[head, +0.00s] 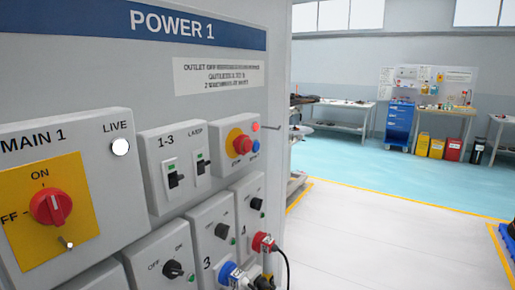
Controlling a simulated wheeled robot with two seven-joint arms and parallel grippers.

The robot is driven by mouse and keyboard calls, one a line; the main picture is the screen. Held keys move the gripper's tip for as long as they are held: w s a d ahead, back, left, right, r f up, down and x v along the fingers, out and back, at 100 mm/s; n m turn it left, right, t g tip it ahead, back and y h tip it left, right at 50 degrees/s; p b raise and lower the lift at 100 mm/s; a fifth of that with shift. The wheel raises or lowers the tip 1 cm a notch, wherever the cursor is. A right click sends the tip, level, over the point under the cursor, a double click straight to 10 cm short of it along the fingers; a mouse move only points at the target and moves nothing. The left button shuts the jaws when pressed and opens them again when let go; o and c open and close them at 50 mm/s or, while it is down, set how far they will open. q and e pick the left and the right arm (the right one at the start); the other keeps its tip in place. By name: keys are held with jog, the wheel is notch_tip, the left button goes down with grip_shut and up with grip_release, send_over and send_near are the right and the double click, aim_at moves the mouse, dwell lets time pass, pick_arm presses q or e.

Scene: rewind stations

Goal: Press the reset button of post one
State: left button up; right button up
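A grey panel (215,105) headed "POWER 1" fills the left of the head view. Towards its right edge is a small box (227,158) with a red mushroom knob (242,144) on a yellow disc. Beside the knob are a small red round part (256,127) and, below it, a small blue round part (256,146). The tiny lettering by the blue part is too small to read, so I cannot tell for sure that it is the reset button. Neither of my grippers is in view.
A "MAIN 1" box (115,220) has a red rotary switch (50,207) pointing near ON and a white LIVE lamp (120,147). Breaker switches (175,176), black knobs and red and blue plugs sit nearby. Open floor (380,240) lies to the right.

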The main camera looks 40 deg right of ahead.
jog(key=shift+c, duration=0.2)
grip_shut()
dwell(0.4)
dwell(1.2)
